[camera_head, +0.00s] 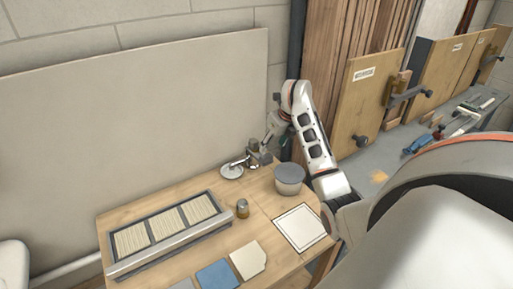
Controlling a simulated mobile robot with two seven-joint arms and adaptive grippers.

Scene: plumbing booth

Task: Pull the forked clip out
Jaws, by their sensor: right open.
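My right arm reaches over the far right part of the wooden table and bends down. Its gripper (254,159) is open, just above the table beside a small fitting with a round white base (232,171). The forked clip cannot be made out at this size; the gripper may hide it. I cannot tell whether the fingers touch the fitting. My left gripper is not in view.
A grey tub (289,181) stands close to the right of the gripper. A small jar (242,208), a three-part framed tray (122,268), a white square sheet (299,227) and sample cards (248,260) lie nearer. A grey wall panel (120,120) stands behind the wooden table (258,222).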

